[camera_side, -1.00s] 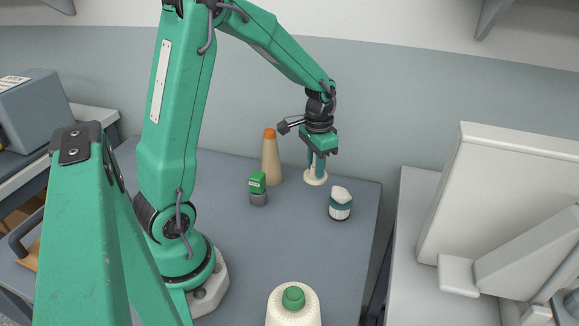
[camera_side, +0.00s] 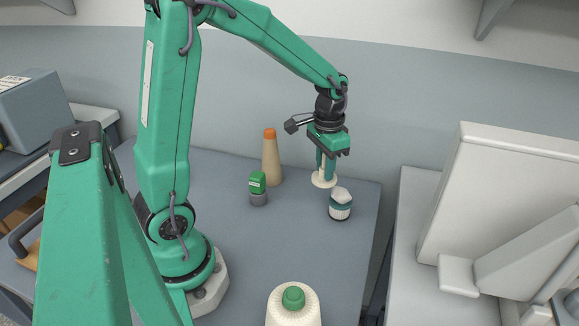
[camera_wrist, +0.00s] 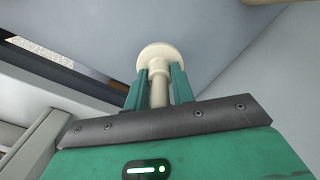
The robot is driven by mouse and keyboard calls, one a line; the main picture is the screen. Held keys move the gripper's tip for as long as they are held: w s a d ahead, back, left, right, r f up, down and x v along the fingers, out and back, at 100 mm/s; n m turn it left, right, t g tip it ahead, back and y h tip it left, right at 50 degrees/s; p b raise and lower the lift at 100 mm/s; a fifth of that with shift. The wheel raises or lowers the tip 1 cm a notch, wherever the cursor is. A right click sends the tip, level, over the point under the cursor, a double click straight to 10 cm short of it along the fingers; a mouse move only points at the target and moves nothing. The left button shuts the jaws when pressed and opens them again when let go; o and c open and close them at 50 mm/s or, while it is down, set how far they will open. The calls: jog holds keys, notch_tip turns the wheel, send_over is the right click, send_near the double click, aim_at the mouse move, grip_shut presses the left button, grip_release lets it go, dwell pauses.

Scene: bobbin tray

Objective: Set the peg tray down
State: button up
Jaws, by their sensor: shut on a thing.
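The peg tray (camera_side: 323,182) is a cream round disc with a short upright post. My gripper (camera_side: 325,170) is shut on its post from above, near the back right of the table. In the wrist view the disc (camera_wrist: 166,55) shows beyond the green fingers (camera_wrist: 160,84), with the post between them. It looks about level; I cannot tell whether the disc touches the table or hangs just above it.
A white-topped jar with a teal band (camera_side: 340,205) stands close in front of the tray. A cream cone with an orange tip (camera_side: 271,160) and a green-capped grey item (camera_side: 258,188) stand to the left. A cream spool (camera_side: 293,306) is in front. The table's (camera_side: 250,245) middle is clear.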

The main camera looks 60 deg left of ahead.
jog(key=shift+d, duration=0.1)
jog(key=shift+s+d, duration=0.1)
jog(key=shift+d, duration=0.55)
jog(key=s+d, duration=0.6)
jog(key=d, duration=0.4)
jog(key=s+d, duration=0.7)
jog(key=d, duration=0.4)
jog(key=w+a+f, duration=0.2)
jog(key=w+a, duration=0.1)
jog(key=w+a+f, duration=0.4)
jog(key=w+a, duration=0.1)
jog(key=shift+w+a+f, duration=0.35)
jog(key=shift+f, duration=0.05)
jog(key=shift+f, duration=0.1)
jog(key=shift+f, duration=1.9)
jog(key=shift+f, duration=0.1)
